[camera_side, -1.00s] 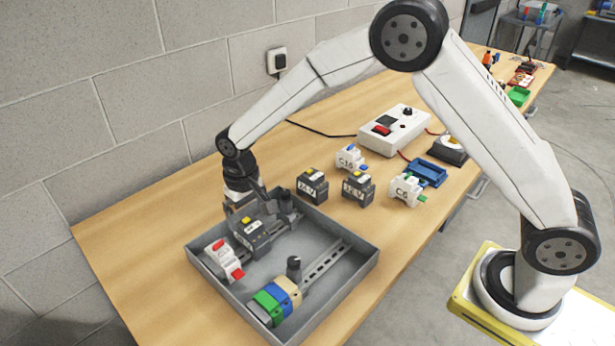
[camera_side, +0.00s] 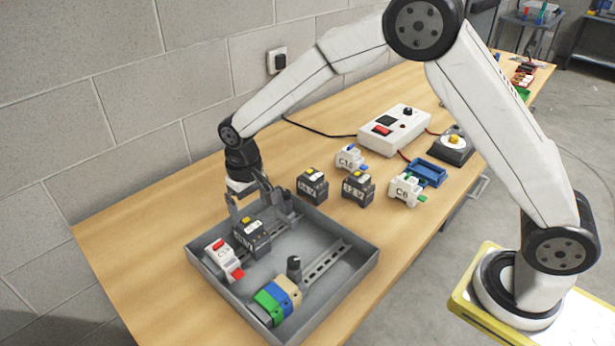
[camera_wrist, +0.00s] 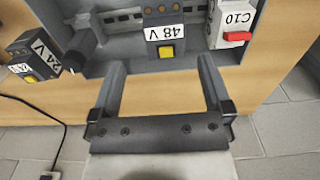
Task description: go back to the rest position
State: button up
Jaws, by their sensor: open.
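My gripper (camera_side: 250,203) is open and empty, just above the back edge of the grey tray (camera_side: 350,281). In the wrist view its two fingers (camera_wrist: 164,82) reach toward the tray wall, with nothing between them. A dark 48 V block (camera_side: 251,236) with a yellow button sits on the rear rail in the tray, in front of the fingers and apart from them. It also shows in the wrist view (camera_wrist: 163,33). A white C10 breaker (camera_side: 222,256) with a red lever sits beside it on the same rail.
Green, blue and beige terminals (camera_side: 279,298) sit on the front rail. Dark 24 V (camera_side: 312,186) and 12 V (camera_side: 357,188) blocks stand behind the tray, near two white breakers. A white control box (camera_side: 393,130) stands farther back. The block wall is close at left.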

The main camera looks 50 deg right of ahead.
jog(key=s+d+r+t, duration=0.1)
jog(key=s+d, duration=0.6)
jog(key=s, duration=0.3)
jog(key=s+d+r+t, duration=0.1)
jog(key=s+d+r, duration=0.1)
jog(key=s+d, duration=0.4)
jog(key=s, duration=0.4)
jog(key=shift+d+r, duration=0.15)
jog(key=shift+d, duration=0.25)
